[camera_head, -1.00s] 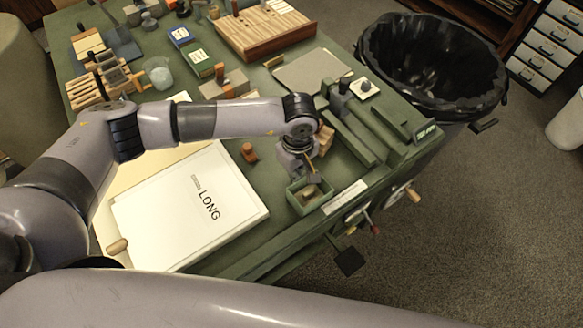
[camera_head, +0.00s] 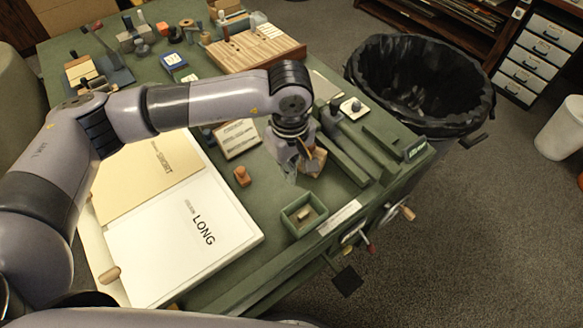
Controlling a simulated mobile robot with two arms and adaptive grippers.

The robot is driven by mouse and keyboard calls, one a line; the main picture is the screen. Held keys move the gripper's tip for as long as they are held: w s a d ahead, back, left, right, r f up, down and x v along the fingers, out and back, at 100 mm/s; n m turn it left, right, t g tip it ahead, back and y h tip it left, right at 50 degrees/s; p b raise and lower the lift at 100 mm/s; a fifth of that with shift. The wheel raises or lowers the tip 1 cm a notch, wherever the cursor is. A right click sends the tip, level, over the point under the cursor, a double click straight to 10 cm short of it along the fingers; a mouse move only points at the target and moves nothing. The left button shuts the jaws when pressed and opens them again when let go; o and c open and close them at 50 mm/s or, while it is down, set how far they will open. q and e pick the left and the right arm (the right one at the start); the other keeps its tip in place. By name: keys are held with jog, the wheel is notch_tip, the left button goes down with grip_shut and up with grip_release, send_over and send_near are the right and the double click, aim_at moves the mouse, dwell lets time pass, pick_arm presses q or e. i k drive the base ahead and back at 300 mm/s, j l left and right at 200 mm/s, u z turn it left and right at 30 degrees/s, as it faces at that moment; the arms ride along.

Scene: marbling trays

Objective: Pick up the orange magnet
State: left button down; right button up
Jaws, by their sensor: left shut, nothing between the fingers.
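A small orange piece (camera_head: 242,176), which looks like the orange magnet, sits on the green bench just right of the white LONG board (camera_head: 180,255). Its fine shape is too small to tell. My left gripper (camera_head: 309,165) is shut and empty above the bench, to the right of the orange piece and apart from it. Its fingers partly cover a light wooden piece (camera_head: 318,160) behind them. My right gripper is out of view.
A small green open box (camera_head: 291,223) with a tan piece (camera_head: 308,216) inside stands at the bench's front edge. Green rails (camera_head: 345,158) lie to the right. A black-lined bin (camera_head: 440,118) stands beyond the bench. Bare bench surrounds the orange piece.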

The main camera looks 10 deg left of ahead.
aim_at(240, 174)
jog(key=k, duration=1.5)
